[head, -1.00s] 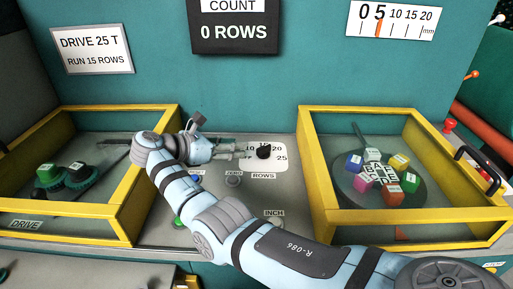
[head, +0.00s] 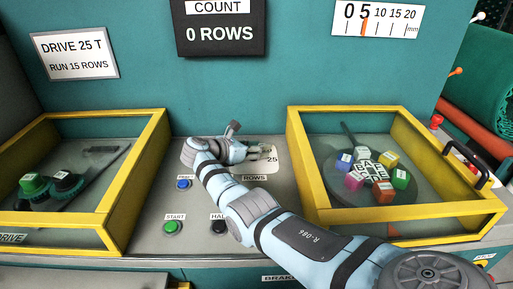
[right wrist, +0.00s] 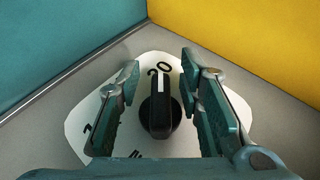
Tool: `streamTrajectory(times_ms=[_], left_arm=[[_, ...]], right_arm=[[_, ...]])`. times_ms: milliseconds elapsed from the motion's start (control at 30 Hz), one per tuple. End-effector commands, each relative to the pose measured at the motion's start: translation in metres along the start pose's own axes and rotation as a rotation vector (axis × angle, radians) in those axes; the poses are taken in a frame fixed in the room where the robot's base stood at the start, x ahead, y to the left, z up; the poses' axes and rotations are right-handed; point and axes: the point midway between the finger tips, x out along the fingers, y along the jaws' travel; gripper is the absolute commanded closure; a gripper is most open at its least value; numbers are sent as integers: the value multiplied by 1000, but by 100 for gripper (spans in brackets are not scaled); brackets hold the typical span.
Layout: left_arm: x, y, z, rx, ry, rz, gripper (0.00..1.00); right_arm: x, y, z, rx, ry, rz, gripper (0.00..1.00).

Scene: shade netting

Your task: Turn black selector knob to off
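The black selector knob (right wrist: 159,112) stands on a white dial plate (right wrist: 75,130) in the right wrist view. Its white pointer line points up the picture, toward the number 20. My right gripper (right wrist: 158,75) is open, with one finger on each side of the knob. Gaps show between the fingers and the knob. In the head view my right gripper (head: 264,150) is over the dial plate (head: 268,164), marked 25 and ROWS, and hides the knob. Most of the dial's other markings are hidden. My left gripper is not in view.
Yellow-framed clear covers stand left (head: 140,185) and right (head: 300,160) of the dial. Blue (head: 183,183), green START (head: 173,227) and black (head: 219,227) buttons lie nearer on the panel. The teal wall (head: 150,80) rises behind.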

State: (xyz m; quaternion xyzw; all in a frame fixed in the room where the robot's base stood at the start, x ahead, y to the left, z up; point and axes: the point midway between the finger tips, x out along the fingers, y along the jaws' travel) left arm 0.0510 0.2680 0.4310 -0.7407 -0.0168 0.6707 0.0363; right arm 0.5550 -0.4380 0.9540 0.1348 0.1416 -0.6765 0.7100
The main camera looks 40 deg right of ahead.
Motion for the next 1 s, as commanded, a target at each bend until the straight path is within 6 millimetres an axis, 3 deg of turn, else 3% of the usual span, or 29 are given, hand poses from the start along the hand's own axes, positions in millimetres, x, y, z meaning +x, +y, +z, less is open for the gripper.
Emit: streamTrajectory(times_ms=[133, 333, 367, 1000], left_arm=[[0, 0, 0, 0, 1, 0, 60], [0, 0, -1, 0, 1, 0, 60], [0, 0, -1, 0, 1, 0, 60], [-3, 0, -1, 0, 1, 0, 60]], right_arm=[[0, 0, 0, 0, 0, 0, 67], [-1, 0, 0, 0, 0, 1, 99], [-1, 0, 0, 0, 0, 1, 100], [-2, 1, -2, -7, 5, 10, 100]])
